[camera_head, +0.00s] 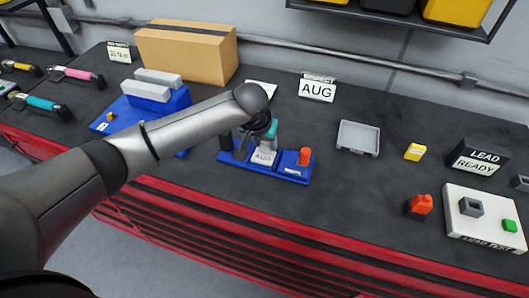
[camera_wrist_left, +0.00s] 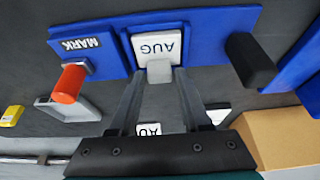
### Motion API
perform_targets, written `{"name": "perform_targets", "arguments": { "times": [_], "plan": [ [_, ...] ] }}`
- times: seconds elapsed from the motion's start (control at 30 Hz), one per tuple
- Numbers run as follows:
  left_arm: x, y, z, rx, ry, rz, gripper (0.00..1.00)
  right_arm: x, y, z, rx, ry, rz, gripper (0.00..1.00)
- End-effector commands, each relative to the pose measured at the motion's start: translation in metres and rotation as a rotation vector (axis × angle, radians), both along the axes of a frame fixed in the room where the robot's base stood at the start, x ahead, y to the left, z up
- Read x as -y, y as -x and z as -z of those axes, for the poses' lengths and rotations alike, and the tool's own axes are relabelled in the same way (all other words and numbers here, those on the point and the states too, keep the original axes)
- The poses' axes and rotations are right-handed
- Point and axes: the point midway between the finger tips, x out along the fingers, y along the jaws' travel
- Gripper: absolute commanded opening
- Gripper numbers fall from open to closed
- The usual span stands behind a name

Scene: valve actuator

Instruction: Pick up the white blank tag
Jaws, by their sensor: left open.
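A white tag (camera_head: 264,158) sits in the blue fixture (camera_head: 228,158) on the bench. It reads AUG, also in the wrist view (camera_wrist_left: 157,45), where it is upside down. A light grey tab (camera_wrist_left: 159,71) stands at its edge. My left gripper (camera_head: 257,138) is over the fixture. In the wrist view its open fingers (camera_wrist_left: 157,78) lie on either side of the tab, with gaps showing; I cannot tell whether they touch it. A plain white piece (camera_head: 262,87) behind my arm is partly hidden; I cannot tell if it is a blank tag. My right gripper is not in view.
The fixture has an orange-red handle (camera_wrist_left: 68,84) by the MARK label and a black post (camera_wrist_left: 250,60). A cardboard box (camera_head: 185,52) and an AUG sign (camera_head: 317,89) stand behind. A grey tray (camera_head: 358,138) lies right, with free bench around it.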

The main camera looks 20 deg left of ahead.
Motion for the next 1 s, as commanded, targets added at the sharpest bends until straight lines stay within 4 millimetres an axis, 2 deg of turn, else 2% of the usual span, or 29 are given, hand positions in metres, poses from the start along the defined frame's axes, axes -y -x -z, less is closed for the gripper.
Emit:
{"name": "perform_targets", "arguments": {
  "times": [0.2,0.47,0.87,1.0],
  "plan": [
    [0.001,-0.007,0.016,0.001,0.001,0.001,0.47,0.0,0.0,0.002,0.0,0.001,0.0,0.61],
    [0.001,-0.008,0.017,0.001,0.0,0.002,0.47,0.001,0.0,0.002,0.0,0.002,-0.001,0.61],
    [0.001,-0.008,0.017,0.001,0.001,0.001,0.03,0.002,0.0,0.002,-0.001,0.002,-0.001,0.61],
    [0.001,-0.008,0.017,0.001,0.001,0.001,0.0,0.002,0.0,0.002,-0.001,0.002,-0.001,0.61]
  ]
}}
